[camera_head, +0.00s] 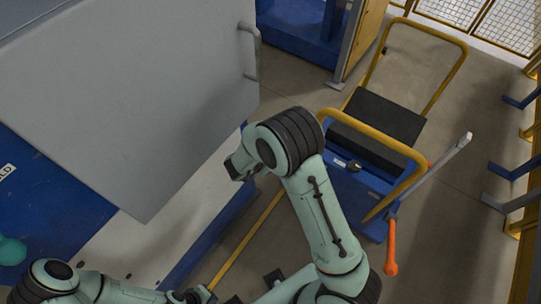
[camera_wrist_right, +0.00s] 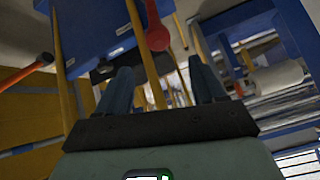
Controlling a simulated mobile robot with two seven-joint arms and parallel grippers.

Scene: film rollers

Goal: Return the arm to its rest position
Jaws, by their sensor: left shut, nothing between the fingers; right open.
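My left arm comes in low at the left edge of the head view. Its gripper (camera_head: 203,294) is at the bottom edge, small and partly cut off; it is shut with nothing seen in it. My right arm, pale green with dark bands, rises from the bottom and bends in front of the grey panel and the cart. Its gripper is hard to make out in the head view. In the right wrist view the two blue fingers of my right gripper (camera_wrist_right: 163,82) stand wide apart with nothing held between them.
A large grey panel (camera_head: 150,80) with a handle (camera_head: 250,52) fills the upper left. A blue cart (camera_head: 352,186) with yellow rails stands right of my right arm; an orange handle (camera_head: 391,248) hangs beside it. Yellow mesh fencing (camera_head: 460,12) lies behind. Floor is open at the right.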

